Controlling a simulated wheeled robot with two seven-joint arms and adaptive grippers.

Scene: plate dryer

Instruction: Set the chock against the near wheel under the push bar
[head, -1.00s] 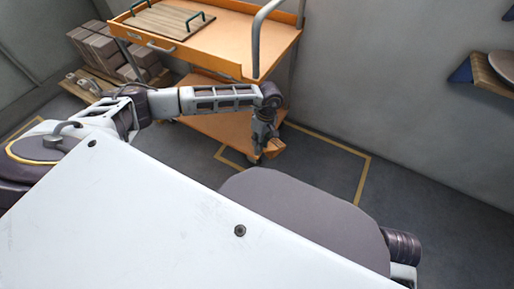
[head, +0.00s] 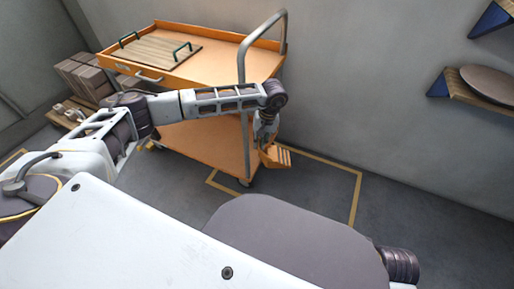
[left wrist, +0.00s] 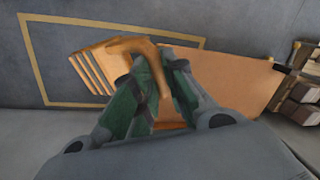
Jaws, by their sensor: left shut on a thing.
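The chock (head: 276,156) is an orange-brown wooden block with a grooved face. My left gripper (head: 266,137) is shut on it and holds it just right of the cart's lower shelf, above the floor as far as I can tell. In the left wrist view, the green-padded fingers (left wrist: 157,72) close around the chock's raised grip, and its ridged end (left wrist: 92,72) points left. The orange cart (head: 208,148) has a grey push bar (head: 243,62). The near wheel (head: 246,183) shows below the shelf corner, left of and apart from the chock. My right gripper is not in view.
Yellow floor tape (head: 357,195) outlines an area right of the cart, with clear floor inside. A board with green handles (head: 160,54) lies on the cart top. Stacked boxes (head: 85,78) stand behind left. A wall shelf (head: 455,88) holds a brown plate (head: 490,84).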

